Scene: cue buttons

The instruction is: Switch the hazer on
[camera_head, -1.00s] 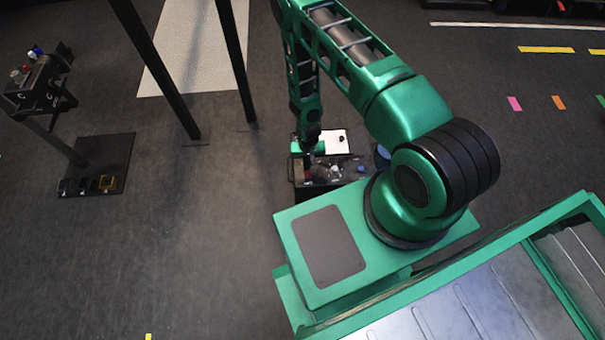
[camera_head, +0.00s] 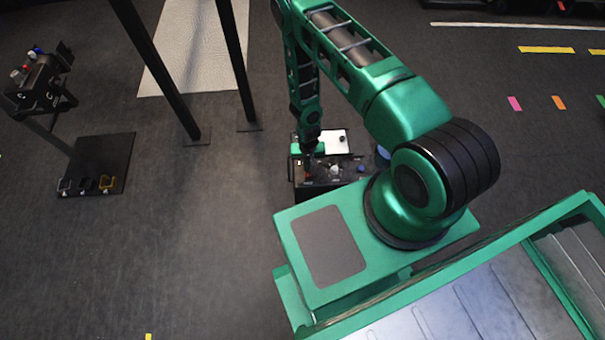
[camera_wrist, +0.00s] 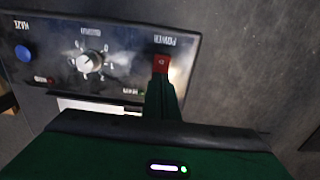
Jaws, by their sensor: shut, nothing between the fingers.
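The hazer (camera_head: 345,180) is a dark box on the floor beside my base in the head view. Its control panel (camera_wrist: 118,62) shows upside down in the wrist view. A red rocker switch (camera_wrist: 161,62) sits under the POWER label. My gripper (camera_wrist: 161,80) is shut and empty, with its tips right at the near edge of the switch. I cannot tell whether they touch it. In the head view my gripper (camera_head: 309,157) is over the left part of the hazer. The tips hide the switch's near edge, and its position is unclear.
The panel also has a pale round knob (camera_wrist: 90,62), a blue HAZE button (camera_wrist: 23,52) and a small red spot (camera_wrist: 50,81). Black posts (camera_head: 238,80) stand left of my arm. A dark stand (camera_head: 100,165) is farther left. Open floor lies between.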

